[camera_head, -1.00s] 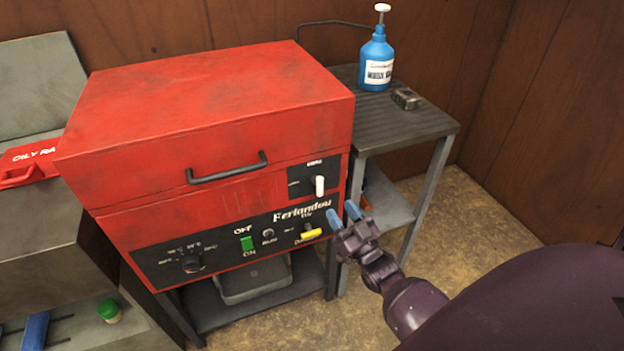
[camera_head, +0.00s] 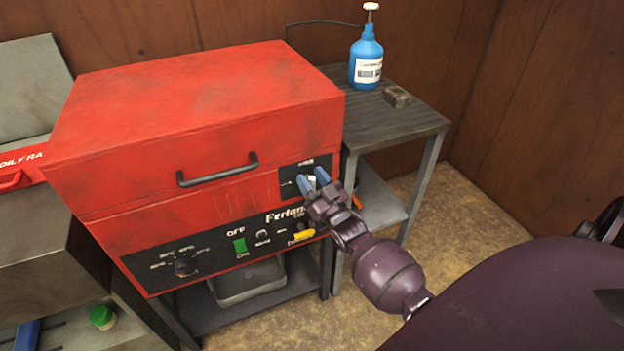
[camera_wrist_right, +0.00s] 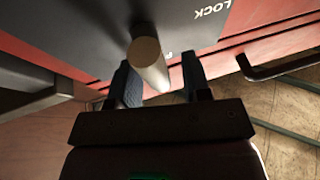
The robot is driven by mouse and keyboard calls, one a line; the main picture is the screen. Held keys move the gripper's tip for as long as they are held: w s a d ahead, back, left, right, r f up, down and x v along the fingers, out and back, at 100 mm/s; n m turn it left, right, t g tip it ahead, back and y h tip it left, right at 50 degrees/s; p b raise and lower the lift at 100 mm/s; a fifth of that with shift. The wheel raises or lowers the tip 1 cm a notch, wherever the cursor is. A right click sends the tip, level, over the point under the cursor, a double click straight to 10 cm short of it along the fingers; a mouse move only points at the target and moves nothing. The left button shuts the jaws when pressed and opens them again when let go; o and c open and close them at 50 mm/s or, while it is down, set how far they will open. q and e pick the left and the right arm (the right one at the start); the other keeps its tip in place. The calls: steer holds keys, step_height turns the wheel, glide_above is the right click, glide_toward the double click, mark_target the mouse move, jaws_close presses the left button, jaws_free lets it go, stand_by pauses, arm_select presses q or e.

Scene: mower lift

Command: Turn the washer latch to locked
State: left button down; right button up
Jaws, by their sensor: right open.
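The red parts washer (camera_head: 200,110) stands with its lid down. Its white latch (camera_head: 312,183) is on the small black panel at the upper right of its front. My right gripper (camera_head: 313,184) is at the latch, open, with one blue finger on each side of it in the head view. In the right wrist view the latch (camera_wrist_right: 148,62) is a pale round-ended lever between the open fingers (camera_wrist_right: 160,85), near the left one; I cannot tell if it touches. The word LOCK shows on the panel (camera_wrist_right: 190,25). My left gripper is not in view.
A yellow switch (camera_head: 304,233), a green switch (camera_head: 239,245) and a dial (camera_head: 185,264) are below on the washer front. The black lid handle (camera_head: 218,170) sticks out to the left. A dark side table (camera_head: 400,130) holds a blue pump bottle (camera_head: 366,62).

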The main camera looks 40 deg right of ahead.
steer(key=shift+c, duration=0.2)
jaws_close()
